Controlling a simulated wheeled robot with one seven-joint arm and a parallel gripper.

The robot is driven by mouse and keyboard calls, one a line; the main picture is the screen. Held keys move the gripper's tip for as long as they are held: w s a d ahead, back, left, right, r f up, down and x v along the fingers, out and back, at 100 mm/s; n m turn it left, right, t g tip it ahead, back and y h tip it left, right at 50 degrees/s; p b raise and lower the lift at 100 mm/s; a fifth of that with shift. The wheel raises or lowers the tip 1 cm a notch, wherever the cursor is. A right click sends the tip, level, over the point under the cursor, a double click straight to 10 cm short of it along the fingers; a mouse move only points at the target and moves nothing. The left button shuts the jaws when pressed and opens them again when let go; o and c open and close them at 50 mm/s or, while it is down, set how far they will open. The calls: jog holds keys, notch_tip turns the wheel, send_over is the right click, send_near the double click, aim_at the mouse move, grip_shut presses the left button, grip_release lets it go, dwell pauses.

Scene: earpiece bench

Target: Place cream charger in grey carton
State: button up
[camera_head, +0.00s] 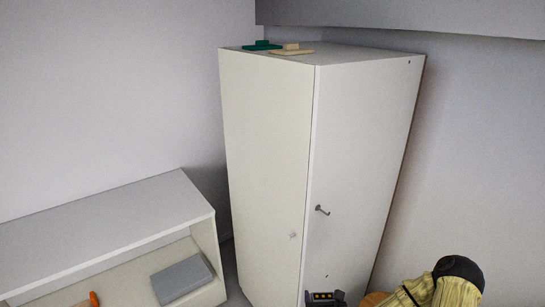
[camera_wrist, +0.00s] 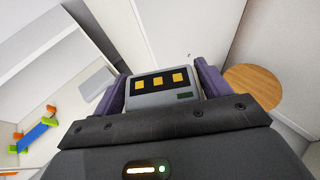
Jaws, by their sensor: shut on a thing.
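My gripper (camera_wrist: 160,88) is shut on a pale grey block (camera_wrist: 158,98) with a dark panel and three yellow squares. Its dark panel also shows at the bottom edge of the head view (camera_head: 322,297). I cannot tell whether this block is the cream charger. A small flat cream piece (camera_head: 291,51) lies on top of the tall white cabinet in the head view, far above my gripper. A grey box-like thing (camera_head: 182,279), perhaps the grey carton, sits in the low white shelf unit at lower left, apart from my gripper. Its opening is not clear.
The tall white cabinet (camera_head: 270,170) stands behind my gripper, with a handle on its side. A green piece (camera_head: 262,45) lies on its top. The low shelf unit (camera_head: 110,225) holds a blue item with orange and green ends (camera_wrist: 38,134). A round wooden top (camera_wrist: 253,85) is at right.

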jog(key=shift+s+r, duration=0.15)
jog(key=shift+s, duration=0.05)
jog(key=shift+a, duration=0.15)
jog(key=s+f, duration=0.4)
jog(key=f, duration=0.1)
jog(key=shift+s+f, duration=0.15)
jog(key=shift+f, duration=0.15)
jog(key=shift+d, duration=0.2)
